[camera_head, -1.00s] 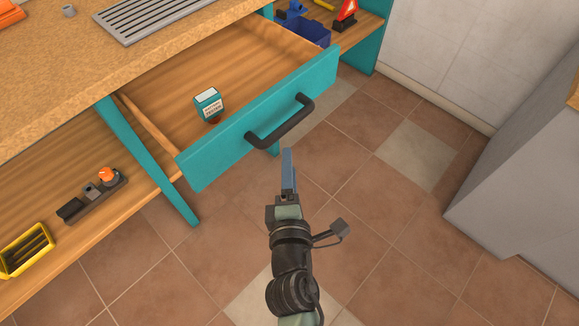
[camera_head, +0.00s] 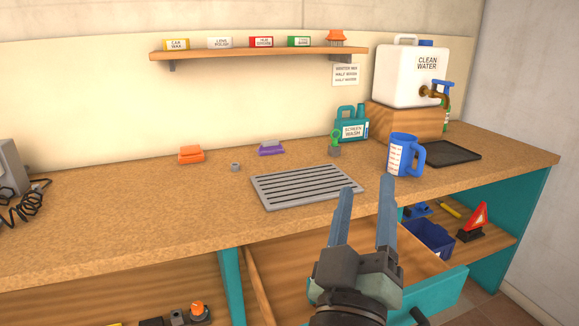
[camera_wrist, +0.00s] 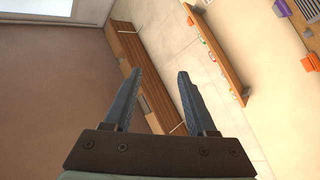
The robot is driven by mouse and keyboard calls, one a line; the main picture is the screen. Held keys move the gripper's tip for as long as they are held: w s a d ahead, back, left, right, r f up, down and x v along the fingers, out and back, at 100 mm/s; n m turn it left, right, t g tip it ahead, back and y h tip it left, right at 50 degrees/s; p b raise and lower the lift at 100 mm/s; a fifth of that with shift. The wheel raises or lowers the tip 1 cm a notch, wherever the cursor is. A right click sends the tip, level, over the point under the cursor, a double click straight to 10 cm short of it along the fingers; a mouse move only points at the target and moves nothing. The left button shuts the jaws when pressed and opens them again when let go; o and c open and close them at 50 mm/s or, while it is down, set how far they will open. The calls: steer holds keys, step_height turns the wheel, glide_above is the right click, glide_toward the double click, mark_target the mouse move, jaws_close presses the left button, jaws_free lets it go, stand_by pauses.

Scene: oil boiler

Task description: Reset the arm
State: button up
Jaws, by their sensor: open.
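My gripper (camera_head: 364,205) is raised in front of the workbench in the head view, fingers pointing up and apart, with nothing between them. Its open fingers also show in the wrist view (camera_wrist: 158,85), against the wall and shelves. Below and behind it in the head view is the open wooden drawer (camera_head: 285,275) with a teal front (camera_head: 438,293). My gripper hides part of the drawer's inside.
On the worktop (camera_head: 120,225) are a grey slotted tray (camera_head: 307,187), a blue measuring jug (camera_head: 403,156), a black tray (camera_head: 447,153) and a white water container (camera_head: 411,75) on a wooden block. A wall shelf (camera_head: 255,54) holds several small boxes. The worktop's left middle is mostly clear.

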steer(key=s+a+r+m+t+y+p, duration=0.1)
steer(key=s+a+r+m+t+y, duration=0.15)
steer(key=s+a+r, duration=0.65)
steer(key=s+r+m+t+y, duration=0.2)
steer(key=r+t+y, duration=0.2)
steer(key=r, duration=1)
step_height(320, 180, up, 20)
steer(key=p, duration=2.1)
steer(key=shift+w+g, duration=0.25)
steer(key=shift+g, duration=0.1)
steer(key=shift+n, duration=0.25)
